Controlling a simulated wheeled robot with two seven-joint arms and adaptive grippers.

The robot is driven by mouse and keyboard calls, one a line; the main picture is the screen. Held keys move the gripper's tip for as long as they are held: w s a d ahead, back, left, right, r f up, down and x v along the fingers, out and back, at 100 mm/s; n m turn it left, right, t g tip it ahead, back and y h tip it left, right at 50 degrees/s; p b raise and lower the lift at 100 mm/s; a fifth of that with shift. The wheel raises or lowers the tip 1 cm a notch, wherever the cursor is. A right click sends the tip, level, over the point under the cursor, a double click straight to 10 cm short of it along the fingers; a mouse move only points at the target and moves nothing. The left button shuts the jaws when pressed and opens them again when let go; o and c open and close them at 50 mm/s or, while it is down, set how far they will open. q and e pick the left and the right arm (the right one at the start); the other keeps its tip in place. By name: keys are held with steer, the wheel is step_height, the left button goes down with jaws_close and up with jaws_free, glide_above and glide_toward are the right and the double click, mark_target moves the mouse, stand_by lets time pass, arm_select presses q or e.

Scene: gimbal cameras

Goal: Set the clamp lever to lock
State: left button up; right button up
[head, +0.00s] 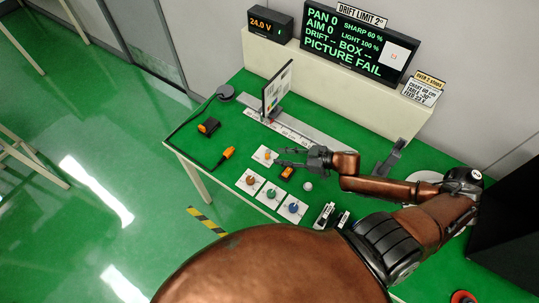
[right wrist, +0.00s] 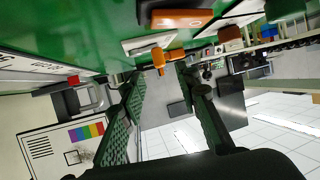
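A small orange lever on a white plate, apparently the clamp lever (head: 267,155), is on the green table left of my right gripper (head: 280,157). In the right wrist view the orange lever (right wrist: 159,58) shows just beyond and between the two dark, ridged fingertips of the right gripper (right wrist: 160,80). The fingers are apart with nothing held between them. I cannot tell whether a fingertip touches the lever. Any lock marking is too small to read. My left gripper cannot be made out.
Plates with brown (head: 250,181), green (head: 271,193) and blue (head: 292,207) knobs lie nearby. An orange-black block (head: 287,172) is just below the gripper. A chart panel (head: 277,88) stands on a rail behind. The display (head: 357,42) reads "PICTURE FAIL".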

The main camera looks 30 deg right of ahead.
mark_target(267, 155)
steer(key=b+x, duration=0.1)
steer(key=x, duration=0.6)
steer(key=shift+w+a+f, duration=0.1)
steer(key=shift+w+f, duration=0.05)
steer(key=shift+c, duration=0.5)
jaws_close()
